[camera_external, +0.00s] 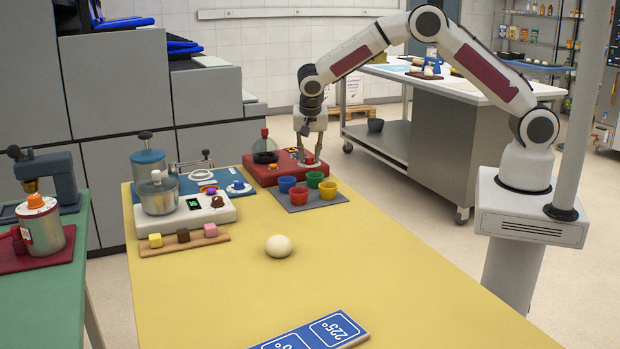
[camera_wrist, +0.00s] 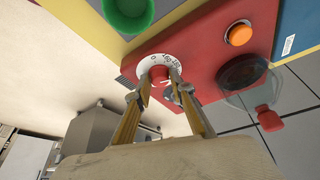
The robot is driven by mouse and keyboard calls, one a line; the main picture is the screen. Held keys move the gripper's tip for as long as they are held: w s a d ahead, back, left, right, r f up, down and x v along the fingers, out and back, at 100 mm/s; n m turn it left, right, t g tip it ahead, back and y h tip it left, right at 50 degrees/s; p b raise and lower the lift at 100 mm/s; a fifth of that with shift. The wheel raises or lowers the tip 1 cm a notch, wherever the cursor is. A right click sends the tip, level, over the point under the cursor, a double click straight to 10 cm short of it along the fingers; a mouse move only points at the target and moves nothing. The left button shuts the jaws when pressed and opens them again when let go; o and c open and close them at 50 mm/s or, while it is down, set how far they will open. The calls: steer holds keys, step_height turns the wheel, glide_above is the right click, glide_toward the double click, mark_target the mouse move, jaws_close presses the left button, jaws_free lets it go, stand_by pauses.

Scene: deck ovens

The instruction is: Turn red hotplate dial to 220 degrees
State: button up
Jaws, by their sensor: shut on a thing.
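The red hotplate (camera_external: 262,178) stands at the far end of the yellow table; it also shows in the wrist view (camera_wrist: 205,50). Its red dial (camera_wrist: 159,73) sits on a white ring scale (camera_wrist: 147,66) with dark numbers, partly legible. A white mark shows on the dial, but its exact reading is too small to tell. My gripper (camera_external: 308,162) points down at the right end of the hotplate. In the wrist view my gripper (camera_wrist: 160,86) has one finger on each side of the dial and is shut on it. The fingers hide part of the dial's near side.
An orange button (camera_wrist: 238,34) and a glass dome with a red knob (camera_wrist: 270,118) are on the hotplate beside the dial. Blue, green (camera_external: 328,189), red and yellow cups stand on a grey mat just in front. A pale ball (camera_external: 279,246) lies mid-table.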

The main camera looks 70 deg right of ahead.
stand_by(0.3)
steer(key=o, duration=1.1)
steer(key=shift+n, duration=0.3)
steer(key=shift+s+d+n+t+y, duration=0.15)
steer(key=shift+n+t, duration=0.15)
steer(key=shift+n, duration=0.45)
steer(key=shift+a+n+t+y, duration=0.15)
steer(key=shift+n+t, duration=0.15)
steer(key=shift+n, duration=0.45)
steer(key=shift+s+d+n+t+y, duration=0.1)
steer(key=shift+n+t+y, duration=0.2)
steer(key=shift+n, duration=0.75)
steer(key=shift+d+n+t+y, duration=0.1)
steer(key=shift+n+t+y, duration=0.15)
steer(key=shift+n, duration=0.8)
steer(key=shift+n+y, duration=0.25)
steer(key=shift+n, duration=0.15)
steer(key=shift+d+n+t+y, duration=0.15)
steer(key=shift+n+y, duration=0.3)
steer(key=shift+n, duration=0.75)
steer(key=shift+n+t+y, duration=0.1)
steer(key=shift+n+y, duration=0.35)
steer(key=shift+n, duration=0.75)
